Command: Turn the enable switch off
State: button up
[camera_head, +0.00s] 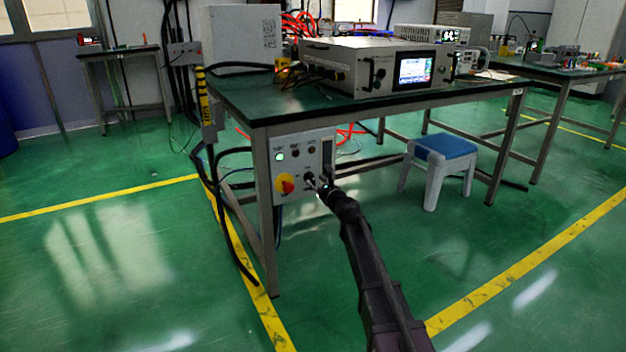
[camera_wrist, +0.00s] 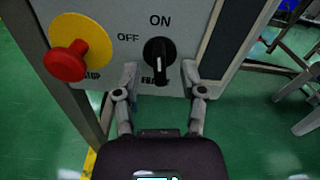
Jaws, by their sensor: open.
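The enable switch (camera_wrist: 159,62) is a black rotary knob on a light grey panel, with "ON" printed above it and "OFF" to its upper left. The white mark on the knob looks upright, toward "ON". In the head view the switch (camera_head: 309,176) sits low on the control panel (camera_head: 294,146) under the table, partly hidden by my gripper. My gripper (camera_wrist: 159,75) is open, with one finger on each side of the knob and slightly below it. I cannot tell whether either finger touches the knob.
A red emergency stop button (camera_wrist: 66,62) on a yellow disc is left of the switch. A green lamp (camera_head: 280,156) is lit on the panel. A table leg (camera_head: 265,210) stands beside the panel. A blue-topped stool (camera_head: 444,148) stands right of my arm.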

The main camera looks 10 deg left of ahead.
jog(key=shift+x, duration=1.35)
jog(key=shift+c, duration=0.2)
